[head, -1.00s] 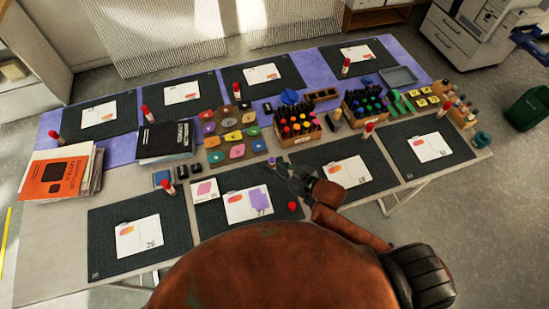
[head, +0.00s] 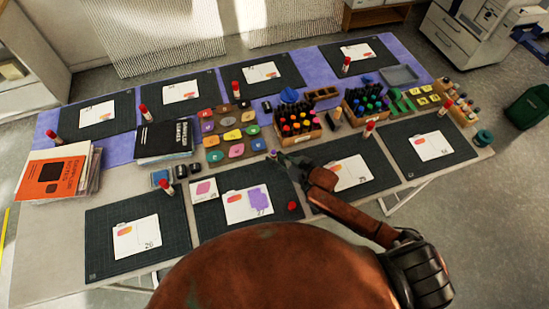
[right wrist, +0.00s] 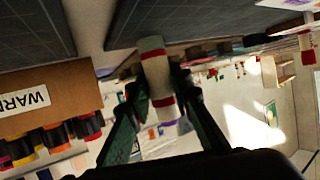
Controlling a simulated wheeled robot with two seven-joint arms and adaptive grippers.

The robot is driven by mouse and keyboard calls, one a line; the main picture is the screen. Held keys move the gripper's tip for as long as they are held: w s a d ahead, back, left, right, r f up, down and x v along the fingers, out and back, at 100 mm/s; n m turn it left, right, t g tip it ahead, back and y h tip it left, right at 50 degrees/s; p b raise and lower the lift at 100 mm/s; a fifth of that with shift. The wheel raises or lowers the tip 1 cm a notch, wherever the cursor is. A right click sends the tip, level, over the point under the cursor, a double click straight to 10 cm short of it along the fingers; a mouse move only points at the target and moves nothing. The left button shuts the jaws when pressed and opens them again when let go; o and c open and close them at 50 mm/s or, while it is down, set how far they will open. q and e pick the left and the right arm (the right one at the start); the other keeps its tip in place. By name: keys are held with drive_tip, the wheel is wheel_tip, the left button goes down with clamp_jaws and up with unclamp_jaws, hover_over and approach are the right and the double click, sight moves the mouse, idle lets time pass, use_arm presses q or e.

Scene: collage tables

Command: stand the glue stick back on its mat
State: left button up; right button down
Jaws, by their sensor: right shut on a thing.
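My right gripper (head: 279,158) is shut on the glue stick (head: 272,155), at the back right corner of the front mat (head: 272,180) that bears a purple-smeared card (head: 247,203). In the right wrist view the glue stick (right wrist: 157,75) is white with red bands and a purple end, between the dark fingers (right wrist: 155,100). I cannot tell whether its base touches the mat. A loose red cap (head: 292,206) lies on this mat's right side. My left gripper is not in view.
Marker crates (head: 298,138) stand just behind the gripper; one shows close in the right wrist view (right wrist: 50,95). Another mat with a card (head: 350,172) lies to the right, and a capped glue stick (head: 369,130) stands at its back edge. Colored pads (head: 232,135) lie back left.

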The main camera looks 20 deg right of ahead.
drive_tip(key=shift+s+f, duration=0.2)
drive_tip(key=shift+f, duration=0.55)
drive_tip(key=c, duration=2)
unclamp_jaws()
drive_tip(key=shift+f, duration=0.15)
drive_tip(key=shift+c, duration=0.2)
drive_tip(key=o, duration=0.3)
drive_tip(key=shift+w, duration=0.15)
drive_tip(key=shift+r, duration=0.3)
drive_tip(key=shift+r, duration=0.25)
drive_tip(key=v, duration=1.2)
drive_tip(key=shift+r+p, duration=0.4)
